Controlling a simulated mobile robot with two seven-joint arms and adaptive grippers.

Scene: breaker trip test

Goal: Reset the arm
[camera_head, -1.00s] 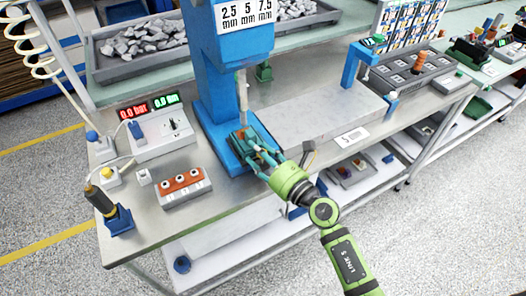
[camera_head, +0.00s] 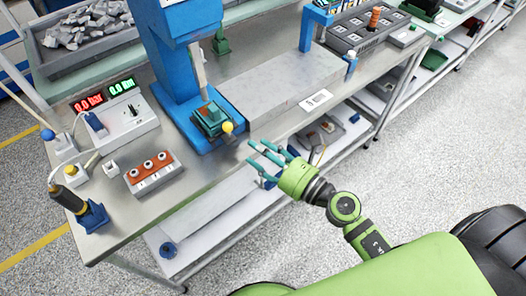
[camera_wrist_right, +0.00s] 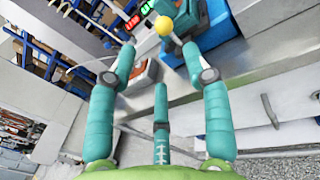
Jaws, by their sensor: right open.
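My right gripper (camera_head: 264,160), with teal fingers on a green wrist, is open and empty. It hangs past the front edge of the bench, right of and below the blue press (camera_head: 178,70). A small teal and brown block (camera_head: 210,118) with a yellow ball knob (camera_head: 228,127) sits on the press base, under its ram. The gripper is apart from the knob. In the right wrist view the fingers (camera_wrist_right: 160,62) are spread, and the yellow knob (camera_wrist_right: 164,26) shows beyond them, between their tips. My left gripper is not in view.
Left on the bench (camera_head: 215,170) are a display box (camera_head: 128,122) reading 0.0 bar and an orange-topped button box (camera_head: 153,172). A long grey block (camera_head: 275,85) lies right of the press. A lower shelf holds parts. Open floor lies to the right.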

